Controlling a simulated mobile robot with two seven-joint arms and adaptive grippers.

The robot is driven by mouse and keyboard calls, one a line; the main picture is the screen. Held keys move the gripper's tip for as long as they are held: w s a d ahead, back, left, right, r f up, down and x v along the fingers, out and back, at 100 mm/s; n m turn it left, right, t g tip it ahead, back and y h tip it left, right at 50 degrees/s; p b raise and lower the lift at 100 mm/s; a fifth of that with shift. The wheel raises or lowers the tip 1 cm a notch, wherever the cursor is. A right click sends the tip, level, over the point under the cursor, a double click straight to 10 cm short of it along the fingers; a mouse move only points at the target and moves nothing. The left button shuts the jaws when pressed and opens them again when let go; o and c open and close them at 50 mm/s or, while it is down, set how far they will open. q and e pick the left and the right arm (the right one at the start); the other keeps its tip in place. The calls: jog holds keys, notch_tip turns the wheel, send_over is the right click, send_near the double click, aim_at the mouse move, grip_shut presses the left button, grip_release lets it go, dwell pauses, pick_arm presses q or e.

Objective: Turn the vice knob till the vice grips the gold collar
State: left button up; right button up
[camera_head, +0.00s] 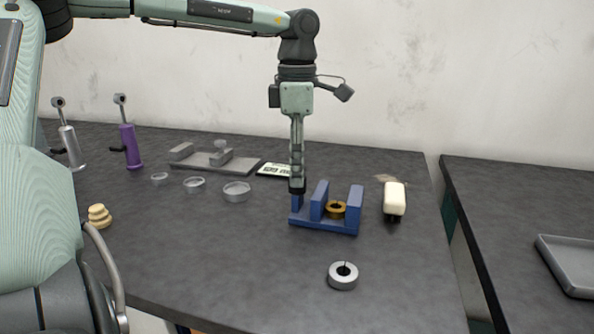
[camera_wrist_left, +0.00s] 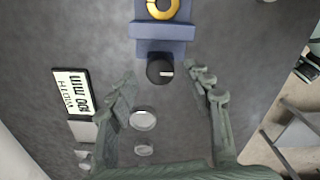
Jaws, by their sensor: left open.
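The blue vice (camera_head: 325,228) stands on the dark table, and its near jaw (camera_wrist_left: 162,32) shows at the top of the left wrist view. The gold collar (camera_head: 337,209) sits between two upright jaws; the top of the left wrist view cuts it off (camera_wrist_left: 163,9). I cannot tell whether both jaws touch it. The black vice knob (camera_wrist_left: 160,70) has a pale mark and is largely hidden by my gripper in the head view. My left gripper (camera_head: 297,189) points down at the vice's left end. Its open fingers (camera_wrist_left: 162,75) lie either side of the knob, apparently without touching it. My right gripper is out of view.
A silver collar (camera_head: 343,276) lies in front of the vice. A cream-topped block (camera_head: 395,199) stands to its right. A label plate (camera_head: 274,170), clear dishes (camera_head: 236,191) and a grey fixture (camera_head: 215,162) are behind and left. A second table with a tray (camera_head: 570,265) is at right.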

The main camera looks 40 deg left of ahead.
pick_arm(q)
notch_tip(320, 180, up, 11)
jog(key=shift+f, duration=0.15)
jog(key=shift+f, duration=0.1)
dwell(0.6)
